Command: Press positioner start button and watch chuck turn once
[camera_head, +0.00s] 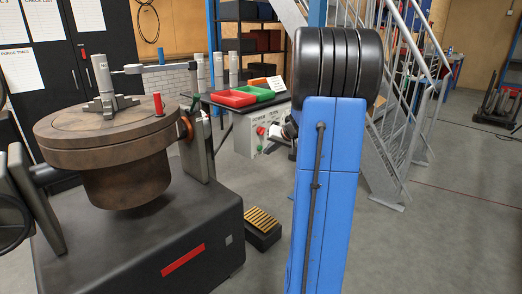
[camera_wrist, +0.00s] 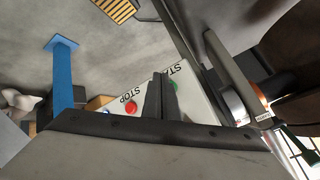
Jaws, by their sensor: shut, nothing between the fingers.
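In the wrist view my gripper (camera_wrist: 161,80) is shut and empty, its dark fingertips over a white panel (camera_wrist: 115,82). The panel carries a red button (camera_wrist: 131,107) under the word STOP, left of the fingers. I cannot tell whether the fingertips touch the panel. In the head view the positioner's round brown chuck table (camera_head: 110,155) stands at the left, with a grey clamp on top.
A white box (camera_head: 246,139) with a red knob stands behind my blue arm. Red trays (camera_head: 232,98) and a green tray (camera_head: 258,92) lie on a bench above it. Metal stairs rise behind; the floor right is mostly clear.

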